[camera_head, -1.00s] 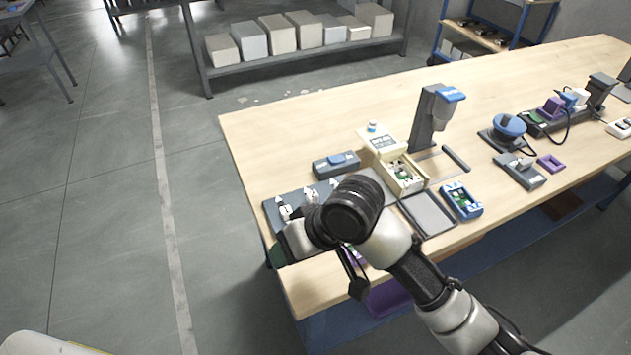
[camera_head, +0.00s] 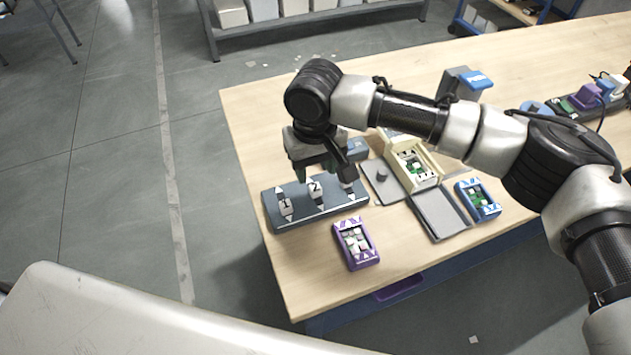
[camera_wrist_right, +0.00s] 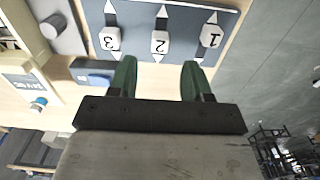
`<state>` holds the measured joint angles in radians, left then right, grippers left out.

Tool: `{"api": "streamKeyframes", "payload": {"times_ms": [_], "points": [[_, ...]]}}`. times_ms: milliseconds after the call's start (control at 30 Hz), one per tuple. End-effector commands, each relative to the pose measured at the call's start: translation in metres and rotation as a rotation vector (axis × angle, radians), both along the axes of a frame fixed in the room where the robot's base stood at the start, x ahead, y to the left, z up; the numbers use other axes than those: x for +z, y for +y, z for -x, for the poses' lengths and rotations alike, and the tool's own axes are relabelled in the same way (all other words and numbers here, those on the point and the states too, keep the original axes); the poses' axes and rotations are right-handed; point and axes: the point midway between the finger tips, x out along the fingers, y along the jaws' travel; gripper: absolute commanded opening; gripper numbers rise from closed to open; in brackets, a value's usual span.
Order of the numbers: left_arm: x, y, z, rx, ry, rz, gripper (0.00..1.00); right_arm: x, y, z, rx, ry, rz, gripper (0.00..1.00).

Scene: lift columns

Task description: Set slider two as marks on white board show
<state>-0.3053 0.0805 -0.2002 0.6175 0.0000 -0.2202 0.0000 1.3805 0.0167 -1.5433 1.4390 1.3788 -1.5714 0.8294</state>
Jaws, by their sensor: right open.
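A dark blue-grey slider panel (camera_head: 330,208) lies at the table's left end. It carries three white numbered knobs in slots with white arrow ends. Knob 2 (camera_head: 316,192) is the middle one, between knob 1 (camera_head: 286,208) and knob 3 (camera_head: 348,186). In the right wrist view, knob 2 (camera_wrist_right: 160,42) sits slightly nearer my fingers than knobs 1 (camera_wrist_right: 210,37) and 3 (camera_wrist_right: 109,38). My right gripper (camera_wrist_right: 157,68) is open and empty, its green-padded fingers apart, with knob 2 in the gap's line. It also shows above the panel in the head view (camera_head: 322,172). I cannot make out a marked white board.
A purple tray (camera_head: 356,244) lies in front of the panel. A grey plate with a round knob (camera_head: 382,178), a cream case (camera_head: 415,165), a grey tray (camera_head: 438,215) and a blue tray (camera_head: 478,200) stand to the right. The table's left edge is close to the panel.

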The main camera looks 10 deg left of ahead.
Motion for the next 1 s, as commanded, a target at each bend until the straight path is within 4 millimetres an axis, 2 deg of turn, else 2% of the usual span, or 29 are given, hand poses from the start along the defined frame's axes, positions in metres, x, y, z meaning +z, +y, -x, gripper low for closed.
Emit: {"api": "streamKeyframes", "payload": {"times_ms": [100,300,467,733,1000], "points": [[0.002,0.0,0.0,0.0,0.001,0.0,0.49,-0.023,0.0,0.001,0.0,0.002,0.0,0.49],[0.004,0.0,-0.002,0.001,-0.002,0.0,0.49,-0.051,0.0,0.0,0.001,0.001,-0.001,0.49],[0.004,0.0,-0.004,0.001,-0.006,0.0,0.49,-0.06,0.0,0.0,0.002,0.0,-0.002,0.49],[0.004,-0.001,-0.006,0.001,-0.009,0.001,0.49,-0.062,0.0,0.0,0.003,0.0,-0.002,0.49],[0.004,-0.001,-0.006,0.001,-0.01,0.001,0.49,-0.062,0.0,0.0,0.003,0.0,-0.002,0.08]]}}
